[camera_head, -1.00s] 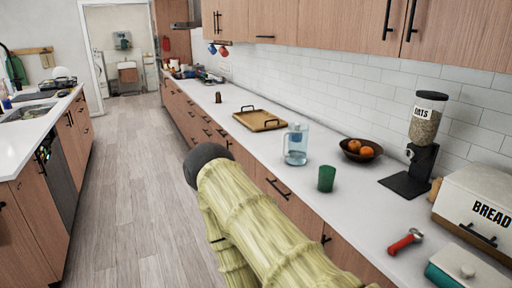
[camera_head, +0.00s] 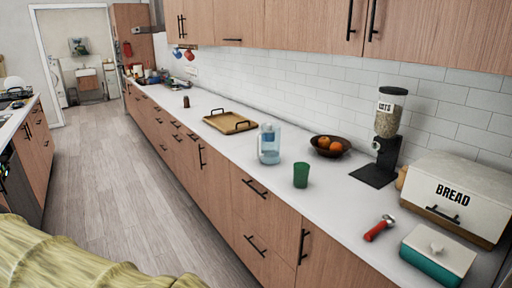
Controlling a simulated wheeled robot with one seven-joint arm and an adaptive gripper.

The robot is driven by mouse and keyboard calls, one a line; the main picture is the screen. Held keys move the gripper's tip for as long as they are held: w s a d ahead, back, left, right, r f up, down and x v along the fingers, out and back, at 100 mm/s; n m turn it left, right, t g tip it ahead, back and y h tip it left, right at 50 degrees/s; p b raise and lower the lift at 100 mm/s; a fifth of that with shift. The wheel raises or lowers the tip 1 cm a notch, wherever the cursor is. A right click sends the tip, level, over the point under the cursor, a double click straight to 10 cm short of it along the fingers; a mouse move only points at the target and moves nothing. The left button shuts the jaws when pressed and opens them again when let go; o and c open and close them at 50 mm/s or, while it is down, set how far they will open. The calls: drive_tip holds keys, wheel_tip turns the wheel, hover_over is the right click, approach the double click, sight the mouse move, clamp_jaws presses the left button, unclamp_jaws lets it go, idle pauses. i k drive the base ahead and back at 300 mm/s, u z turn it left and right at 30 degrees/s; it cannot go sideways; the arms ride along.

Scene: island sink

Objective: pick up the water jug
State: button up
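The water jug (camera_head: 269,145) is a clear, bluish pitcher with a handle. It stands upright on the white counter, between the wooden tray and the green cup. Only a part of my arm, in a pale yellow-green ribbed cover, shows at the lower left, well apart from the jug. My gripper is out of the frame, so its fingers cannot be seen.
A green cup (camera_head: 300,175) stands just in front of the jug, to its right. A wooden tray (camera_head: 230,122) lies behind it. A fruit bowl (camera_head: 330,147), an oats dispenser (camera_head: 387,137), a bread box (camera_head: 458,196) and a red-handled tool (camera_head: 379,228) stand or lie farther right. The floor aisle (camera_head: 130,170) is clear.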

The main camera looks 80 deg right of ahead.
sight(270, 139)
drive_tip(key=u, duration=0.05)
drive_tip(key=i, duration=1.25)
drive_tip(key=z, duration=1.55)
